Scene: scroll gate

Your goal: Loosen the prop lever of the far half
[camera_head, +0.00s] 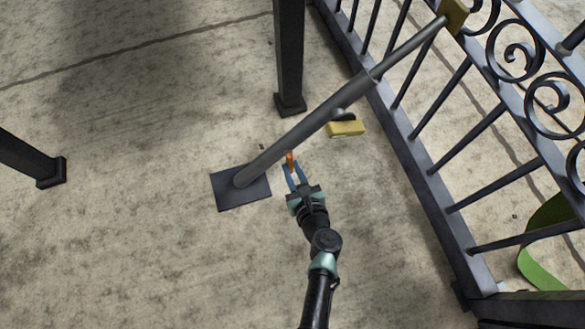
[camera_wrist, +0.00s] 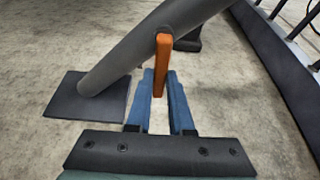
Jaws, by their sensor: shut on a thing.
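The prop is a thick grey tube (camera_head: 310,125) that leans from a dark square floor plate (camera_head: 222,190) up to the scroll gate (camera_head: 450,180). A small orange lever (camera_head: 290,158) sticks out from the lower part of the tube. In the wrist view the orange lever (camera_wrist: 161,65) hangs down from a pivot on the tube (camera_wrist: 150,35). My gripper (camera_head: 292,172) has blue fingers and is at the lever, just right of the floor plate. In the wrist view the fingers (camera_wrist: 160,85) stand on either side of the lever's lower end, shut on it.
A yellow block (camera_head: 346,128) lies on the concrete beside the tube. A dark post (camera_head: 289,55) stands behind, and another (camera_head: 35,160) is at the left. A green curved strip (camera_head: 540,262) lies beyond the gate. The floor at lower left is clear.

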